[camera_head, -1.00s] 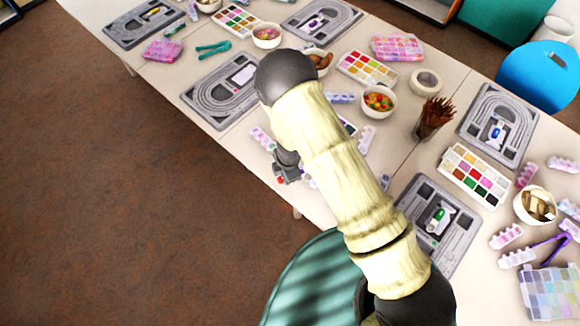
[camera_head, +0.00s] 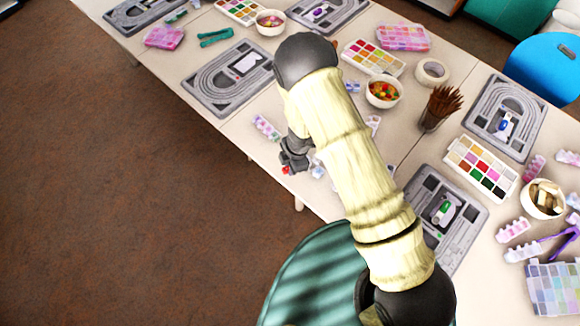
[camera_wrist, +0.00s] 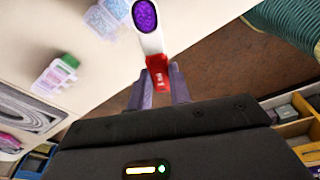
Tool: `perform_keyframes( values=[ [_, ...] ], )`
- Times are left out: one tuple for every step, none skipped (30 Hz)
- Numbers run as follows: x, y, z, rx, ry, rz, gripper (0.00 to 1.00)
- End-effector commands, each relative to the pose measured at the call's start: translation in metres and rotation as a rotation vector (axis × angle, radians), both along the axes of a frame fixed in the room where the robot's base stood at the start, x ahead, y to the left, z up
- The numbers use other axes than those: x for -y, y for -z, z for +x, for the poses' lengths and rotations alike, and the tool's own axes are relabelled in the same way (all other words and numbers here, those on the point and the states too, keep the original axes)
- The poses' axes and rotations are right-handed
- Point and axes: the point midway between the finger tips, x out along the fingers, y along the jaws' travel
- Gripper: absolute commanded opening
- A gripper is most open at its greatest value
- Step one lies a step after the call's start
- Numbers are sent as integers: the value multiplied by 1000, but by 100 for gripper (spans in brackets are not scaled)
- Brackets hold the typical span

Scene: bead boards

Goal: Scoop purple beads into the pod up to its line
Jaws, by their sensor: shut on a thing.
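In the wrist view my gripper (camera_wrist: 160,78) is shut on the red handle of a white scoop (camera_wrist: 152,42). The scoop's dark-rimmed oval bowl holds purple beads (camera_wrist: 145,14), near the top edge over the pale table. In the head view my gripper (camera_head: 293,160) is a dark shape at the table's near edge, with a bit of red beside it. A small clear container with a green top (camera_wrist: 55,75) lies left in the wrist view; I cannot tell whether it is the pod. No fill line can be made out.
A clear tub of pale beads (camera_wrist: 107,17) is near the scoop. Grey bead boards (camera_head: 228,78), paint palettes (camera_head: 480,168), a bowl of coloured pieces (camera_head: 383,93) and a brush cup (camera_head: 437,108) crowd the table. Brown floor (camera_head: 110,180) is clear left of it.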

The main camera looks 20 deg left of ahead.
Motion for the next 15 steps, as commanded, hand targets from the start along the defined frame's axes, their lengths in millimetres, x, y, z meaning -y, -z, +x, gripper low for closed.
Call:
perform_keyframes(
  values=[
    [1,5,1,-5,1,6,0],
    [1,6,1,-8,1,10,0],
    [1,8,2,-13,1,15,0],
    [1,9,2,-16,1,19,0],
    [2,10,3,-19,2,22,0],
    [2,12,4,-23,3,27,0],
    [3,13,4,-26,3,30,0],
    [3,14,4,-30,2,34,0],
    [3,16,5,-34,2,39,0],
    [3,17,5,-38,2,43,0],
    [3,18,6,-40,2,46,0],
    [5,17,8,-52,5,60,0],
    [6,15,9,-68,6,78,0],
    [7,13,10,-83,7,94,0],
    [8,12,10,-102,5,114,0]
  ],
)
